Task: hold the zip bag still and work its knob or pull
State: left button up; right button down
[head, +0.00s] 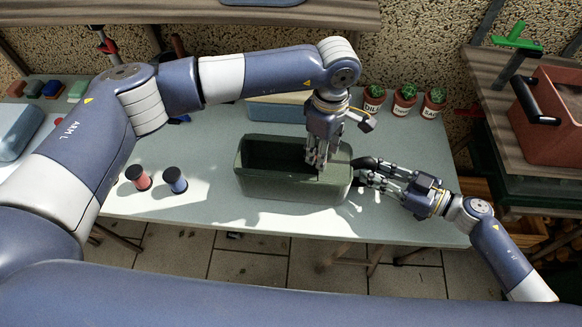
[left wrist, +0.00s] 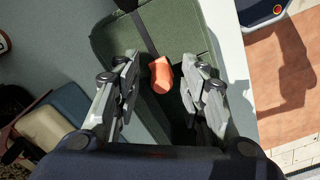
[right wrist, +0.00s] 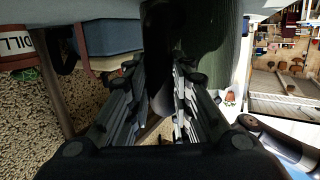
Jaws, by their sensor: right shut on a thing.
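The zip bag (head: 280,189) is a dark green, box-shaped bag on the table, with a dark opening in its top. In the left wrist view its green top (left wrist: 190,30) carries a dark strip leading to an orange pull (left wrist: 161,75). My left gripper (head: 317,167) points down over the bag's right part. Its fingers are apart on both sides of the pull, with gaps showing. My right gripper (head: 363,174) is at the bag's right end, shut on a black handle (right wrist: 160,65). The bag's side (right wrist: 212,35) shows beside it. The fingertips' contact is partly hidden.
A red spool (head: 138,178) and a blue spool (head: 175,180) stand left of the bag. Several potted cacti (head: 404,99) line the back right. A blue box (head: 280,108) is behind the bag. The table's front edge is close in front of the bag.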

jog(key=shift+f, duration=0.1)
pick_arm(q)
jog(key=shift+a+r, duration=0.1)
jog(key=shift+r, duration=3.4)
jog(key=shift+r, duration=0.1)
notch_tip(320, 180, up, 12)
pick_arm(e)
jog(key=c, duration=1.1)
grip_release()
jog(key=o, duration=0.5)
jog(key=shift+o, duration=0.2)
